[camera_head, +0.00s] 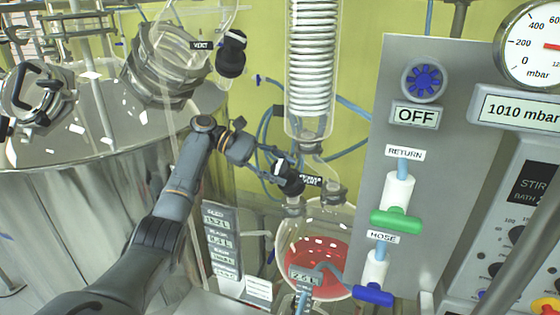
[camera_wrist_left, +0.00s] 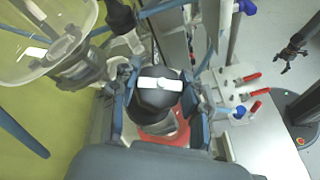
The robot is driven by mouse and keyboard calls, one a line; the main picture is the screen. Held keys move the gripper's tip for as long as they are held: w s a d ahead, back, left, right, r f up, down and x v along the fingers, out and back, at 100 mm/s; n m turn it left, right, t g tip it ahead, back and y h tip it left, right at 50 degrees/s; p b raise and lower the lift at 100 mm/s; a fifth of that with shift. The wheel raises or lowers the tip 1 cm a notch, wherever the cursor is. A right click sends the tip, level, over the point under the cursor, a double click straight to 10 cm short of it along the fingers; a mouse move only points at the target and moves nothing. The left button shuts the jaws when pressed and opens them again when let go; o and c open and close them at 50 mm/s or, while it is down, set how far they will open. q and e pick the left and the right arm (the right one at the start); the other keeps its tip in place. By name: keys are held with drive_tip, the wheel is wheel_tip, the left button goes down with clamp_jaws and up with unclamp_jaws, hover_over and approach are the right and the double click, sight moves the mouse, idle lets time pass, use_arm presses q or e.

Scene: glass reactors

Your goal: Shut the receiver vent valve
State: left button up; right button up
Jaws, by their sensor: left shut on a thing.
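The receiver vent valve has a black knob (camera_head: 289,180) above the round glass receiver (camera_head: 318,225), which holds red liquid. A label beside the knob is partly covered. My left gripper (camera_head: 280,172) is at the knob. In the left wrist view the black knob (camera_wrist_left: 158,95), with a white bar across its top, sits between the fingers of my left gripper (camera_wrist_left: 158,88), which is shut on it. The valve's lower body is hidden by the knob and fingers.
A glass coil condenser (camera_head: 313,70) stands above the receiver. A grey panel (camera_head: 450,190) with a green RETURN handle (camera_head: 396,219) and a blue HOSE handle (camera_head: 373,294) is to the right. A steel vessel (camera_head: 90,215) and another black vent knob (camera_head: 231,54) are to the left.

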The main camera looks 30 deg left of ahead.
use_arm(q)
drive_tip(key=m+g+y+p, duration=0.1)
drive_tip(key=m+g+p, duration=0.1)
drive_tip(key=m+g, duration=0.1)
drive_tip(key=shift+m+g+y+p, duration=0.3)
drive_tip(key=shift+m+p, duration=0.2)
drive_tip(key=shift+s+f, duration=0.1)
drive_tip(key=shift+f, duration=0.05)
drive_tip(key=o, duration=1.2)
drive_tip(key=shift+c, duration=0.2)
